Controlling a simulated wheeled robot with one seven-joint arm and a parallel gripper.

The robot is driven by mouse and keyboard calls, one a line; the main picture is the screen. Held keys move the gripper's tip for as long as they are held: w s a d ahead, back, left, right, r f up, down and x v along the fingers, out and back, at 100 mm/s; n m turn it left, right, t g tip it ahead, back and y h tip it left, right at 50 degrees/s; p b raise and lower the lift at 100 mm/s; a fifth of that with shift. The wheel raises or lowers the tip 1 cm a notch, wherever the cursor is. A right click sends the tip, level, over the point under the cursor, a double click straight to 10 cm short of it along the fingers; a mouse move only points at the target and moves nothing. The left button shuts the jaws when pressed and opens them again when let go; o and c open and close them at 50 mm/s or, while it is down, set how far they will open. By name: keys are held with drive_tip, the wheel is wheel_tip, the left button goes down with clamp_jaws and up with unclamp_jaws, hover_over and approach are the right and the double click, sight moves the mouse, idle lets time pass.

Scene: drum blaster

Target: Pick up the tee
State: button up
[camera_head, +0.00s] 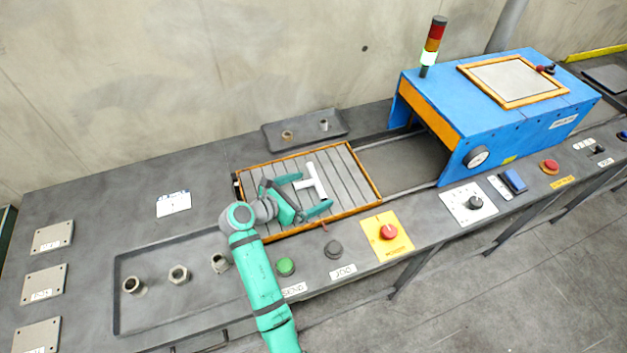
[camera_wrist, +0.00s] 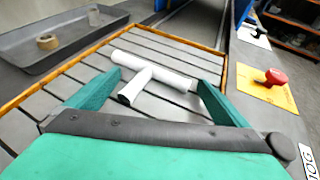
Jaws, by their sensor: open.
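The tee (camera_head: 313,181) is a white T-shaped pipe piece lying on a slatted tray (camera_head: 357,201) with an orange frame. In the wrist view the tee (camera_wrist: 150,70) has its long bar across the far side and its short stem pointing toward me. My gripper (camera_head: 309,196) is open over the tray, and its two green fingers reach toward the tee from the left. In the wrist view the fingers of my gripper (camera_wrist: 152,90) stand on either side of the stem, with nothing gripped. I cannot tell whether a finger touches the tee.
A blue machine (camera_head: 500,110) stands right of the slatted tray, with a signal tower (camera_head: 433,45) behind. A grey tray (camera_head: 262,132) with two small fittings lies behind. A front-left tray (camera_head: 120,275) holds metal fittings. Buttons, including a red one (camera_head: 389,231), line the front edge.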

drive_tip(key=c, duration=1.6)
